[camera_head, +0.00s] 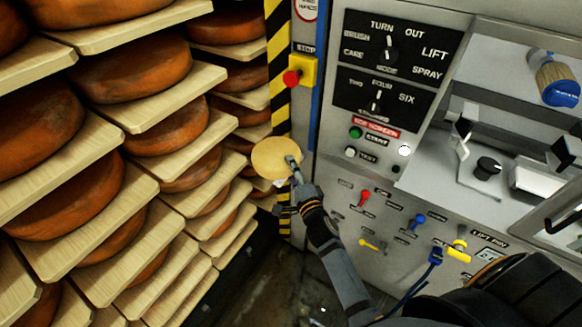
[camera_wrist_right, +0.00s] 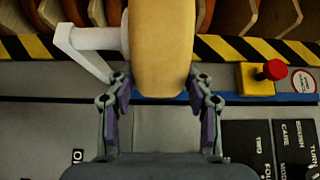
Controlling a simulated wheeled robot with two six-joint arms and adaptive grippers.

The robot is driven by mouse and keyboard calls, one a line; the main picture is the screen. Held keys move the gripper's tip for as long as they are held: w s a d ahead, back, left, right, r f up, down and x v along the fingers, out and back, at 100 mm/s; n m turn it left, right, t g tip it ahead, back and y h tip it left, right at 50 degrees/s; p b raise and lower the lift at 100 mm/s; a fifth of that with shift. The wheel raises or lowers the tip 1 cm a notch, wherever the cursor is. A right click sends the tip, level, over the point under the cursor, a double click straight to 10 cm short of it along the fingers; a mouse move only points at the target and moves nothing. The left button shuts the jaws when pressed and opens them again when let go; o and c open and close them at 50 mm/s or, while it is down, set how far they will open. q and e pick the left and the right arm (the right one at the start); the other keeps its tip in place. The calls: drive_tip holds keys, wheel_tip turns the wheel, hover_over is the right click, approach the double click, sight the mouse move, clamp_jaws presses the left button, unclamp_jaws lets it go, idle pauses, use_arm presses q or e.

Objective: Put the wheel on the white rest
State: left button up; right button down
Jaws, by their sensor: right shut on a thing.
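The wheel (camera_head: 275,158) is a small pale yellow disc in the head view, beside the striped post. My right gripper (camera_head: 293,163) is shut on its edge. In the right wrist view the wheel (camera_wrist_right: 161,45) stands edge-on between the two fingers of my right gripper (camera_wrist_right: 158,88). A white piece that looks like the white rest (camera_wrist_right: 98,38) shows left of the wheel there, with a slanted arm. It appears close to the wheel, but I cannot tell whether they touch. In the head view the wheel mostly hides it. My left gripper is not in view.
Wooden shelves (camera_head: 152,108) with large brown cheese wheels fill the left. A yellow-black striped post (camera_head: 279,62) carries a red stop button (camera_head: 292,78). A grey control panel (camera_head: 335,165) with knobs and small levers stands at the right, close to my right arm.

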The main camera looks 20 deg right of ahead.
drive_tip(key=shift+s+r, duration=0.15)
drive_tip(key=shift+r, duration=0.1)
drive_tip(key=shift+s+f, duration=0.1)
drive_tip(key=c, duration=0.9)
unclamp_jaws()
drive_tip(key=shift+d+f, duration=0.1)
drive_tip(key=shift+f, duration=0.1)
drive_tip(key=o, duration=0.3)
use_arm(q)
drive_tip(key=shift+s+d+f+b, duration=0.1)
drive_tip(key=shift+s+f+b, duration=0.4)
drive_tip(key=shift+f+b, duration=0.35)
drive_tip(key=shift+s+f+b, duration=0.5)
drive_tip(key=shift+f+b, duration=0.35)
use_arm(e)
drive_tip(key=shift+o, duration=0.2)
drive_tip(key=s, duration=1.2)
drive_tip(key=shift+r, duration=0.15)
